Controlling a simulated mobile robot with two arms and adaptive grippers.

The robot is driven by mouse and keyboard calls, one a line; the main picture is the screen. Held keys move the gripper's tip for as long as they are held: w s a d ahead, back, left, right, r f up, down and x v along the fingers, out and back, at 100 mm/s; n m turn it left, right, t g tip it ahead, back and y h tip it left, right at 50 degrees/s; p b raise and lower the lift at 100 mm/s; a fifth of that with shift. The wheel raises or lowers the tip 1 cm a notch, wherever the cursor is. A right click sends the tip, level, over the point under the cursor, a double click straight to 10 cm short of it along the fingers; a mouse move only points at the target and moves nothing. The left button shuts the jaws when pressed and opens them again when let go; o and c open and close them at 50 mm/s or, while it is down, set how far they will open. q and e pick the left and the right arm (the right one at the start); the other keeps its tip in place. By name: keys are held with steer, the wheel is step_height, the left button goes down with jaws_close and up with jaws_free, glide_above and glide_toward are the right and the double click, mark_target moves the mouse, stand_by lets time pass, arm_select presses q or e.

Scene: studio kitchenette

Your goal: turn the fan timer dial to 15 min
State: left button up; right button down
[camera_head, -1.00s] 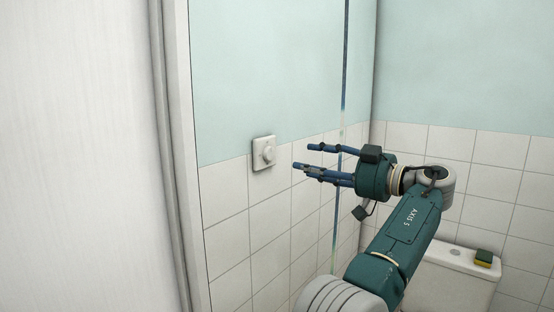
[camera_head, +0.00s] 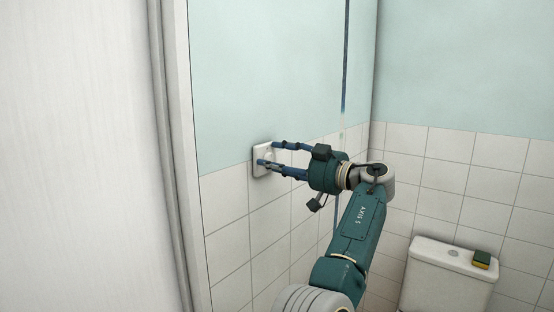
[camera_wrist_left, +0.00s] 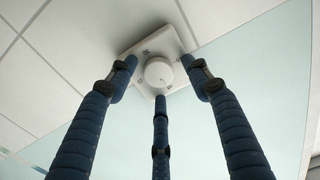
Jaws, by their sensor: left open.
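The fan timer is a white square plate (camera_head: 259,168) with a round white dial on the wall, at the border of tiles and blue paint. The dial (camera_wrist_left: 158,72) shows clearly in the wrist view, mid-plate (camera_wrist_left: 149,47). My left gripper (camera_head: 268,154) has three blue fingers, open and spread in front of the plate. In the wrist view the fingertips (camera_wrist_left: 159,74) sit around the dial, with visible gaps beside it. I cannot tell whether any tip touches the plate. Dial markings are too small to read. My right gripper is not in view.
A white door or panel edge (camera_head: 172,150) stands left of the timer. The wall around the timer is clear.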

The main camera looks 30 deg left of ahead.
arm_select(q)
steer(key=c, duration=1.2)
steer(key=shift+o, duration=0.2)
steer(key=shift+r, duration=0.1)
steer(key=m+p, duration=0.1)
steer(key=m, duration=0.3)
steer(key=shift+w+r+m, duration=0.1)
steer(key=shift+m, duration=0.2)
steer(key=m+p, duration=0.1)
steer(key=m, duration=0.3)
steer(key=shift+r+m, duration=0.1)
steer(key=shift+m, duration=0.2)
steer(key=m+p, duration=0.2)
steer(key=m, duration=0.2)
steer(key=shift+w, duration=0.1)
steer(key=shift+m+p, duration=0.85)
steer(key=shift+m, duration=1.45)
